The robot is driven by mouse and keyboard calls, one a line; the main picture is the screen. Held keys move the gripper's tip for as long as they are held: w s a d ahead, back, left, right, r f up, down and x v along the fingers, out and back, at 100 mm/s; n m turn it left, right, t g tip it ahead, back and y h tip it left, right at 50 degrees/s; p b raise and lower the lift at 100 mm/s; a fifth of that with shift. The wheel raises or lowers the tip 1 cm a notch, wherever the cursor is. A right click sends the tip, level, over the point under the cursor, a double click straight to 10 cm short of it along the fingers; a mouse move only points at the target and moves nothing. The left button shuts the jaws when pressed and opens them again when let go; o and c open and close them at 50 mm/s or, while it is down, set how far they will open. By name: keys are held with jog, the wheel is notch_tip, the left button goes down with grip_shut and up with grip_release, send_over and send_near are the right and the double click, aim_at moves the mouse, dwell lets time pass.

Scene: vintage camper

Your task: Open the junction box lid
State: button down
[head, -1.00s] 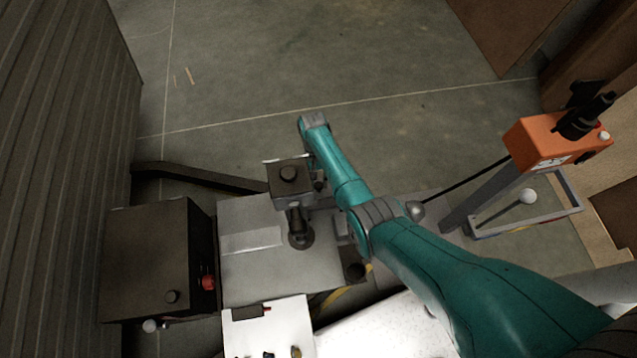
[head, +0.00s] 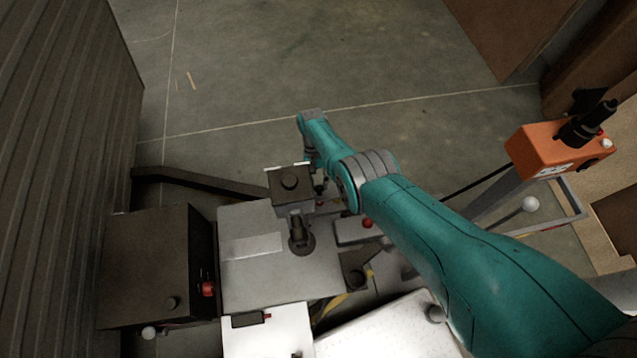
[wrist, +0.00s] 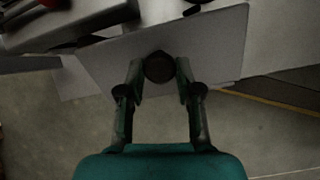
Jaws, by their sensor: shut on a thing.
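In the wrist view, my gripper (wrist: 158,78) has its two fingers closed on a dark round knob (wrist: 159,66). The knob is on a flat light-grey panel (wrist: 215,45), which appears to be the junction box lid and sits tilted in the picture. Its lower edge is over the concrete floor. In the head view, my teal arm reaches to the far side of the equipment, and my fingers and the held knob cannot be made out there. How far the lid is open cannot be told.
A grey box (head: 265,275) with a dark lever (head: 298,232) stands near my wrist. A dark box (head: 150,265) with a red knob (head: 207,288) is at left, beside a ribbed wall (head: 60,150). An orange box (head: 550,148) is at right.

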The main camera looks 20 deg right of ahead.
jog(key=shift+w+r, duration=0.15)
jog(key=c, duration=0.9)
grip_release()
jog(key=shift+a, duration=0.1)
jog(key=shift+o, duration=0.6)
jog(key=v, duration=1.1)
jog(key=shift+w+r, duration=0.15)
jog(key=shift+r, duration=0.2)
